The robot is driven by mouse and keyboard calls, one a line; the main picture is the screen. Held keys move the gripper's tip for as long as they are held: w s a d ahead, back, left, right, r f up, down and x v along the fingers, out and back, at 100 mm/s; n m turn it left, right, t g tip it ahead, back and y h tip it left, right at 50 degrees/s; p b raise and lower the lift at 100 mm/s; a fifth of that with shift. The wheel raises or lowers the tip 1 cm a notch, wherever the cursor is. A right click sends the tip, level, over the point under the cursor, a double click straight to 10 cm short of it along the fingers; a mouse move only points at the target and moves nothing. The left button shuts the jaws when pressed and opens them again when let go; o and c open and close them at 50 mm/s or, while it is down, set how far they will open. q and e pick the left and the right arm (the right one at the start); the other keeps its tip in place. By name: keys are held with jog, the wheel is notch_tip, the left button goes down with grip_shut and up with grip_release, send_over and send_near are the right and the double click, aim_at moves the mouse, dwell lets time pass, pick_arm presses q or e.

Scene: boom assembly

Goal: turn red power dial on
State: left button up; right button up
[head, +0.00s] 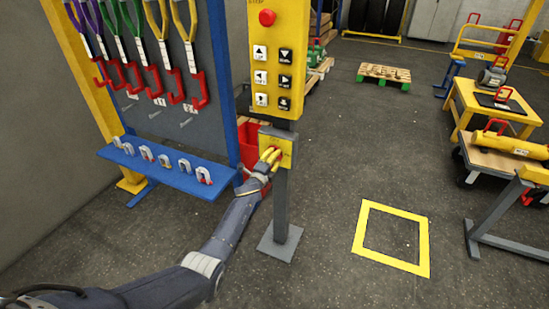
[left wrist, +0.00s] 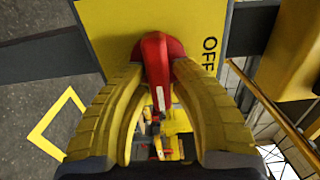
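The red power dial (left wrist: 158,68) sits on a yellow plate (left wrist: 105,35) in the left wrist view, with a white mark on its handle and the word OFF beside it. My left gripper (left wrist: 157,85) has its yellow fingers on either side of the dial, close to its sides; whether both touch it is hard to tell. In the head view my left gripper (head: 268,162) is at the yellow box (head: 286,147) on the grey post, and hides most of the dial. My right gripper is not in view.
Above the box is a yellow control panel (head: 276,30) with several black and white buttons and a red knob (head: 267,18). A blue rack (head: 180,172) with shackles and hanging slings stands to the left. A yellow floor square (head: 424,245) lies on open floor at right.

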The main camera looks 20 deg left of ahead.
pick_arm(q)
jog(key=o, duration=0.3)
jog(key=s, duration=0.4)
jog(key=s+a, duration=0.1)
jog(key=s, duration=0.6)
jog(key=shift+s+a, duration=0.35)
jog(key=shift+s, duration=0.05)
dwell(0.4)
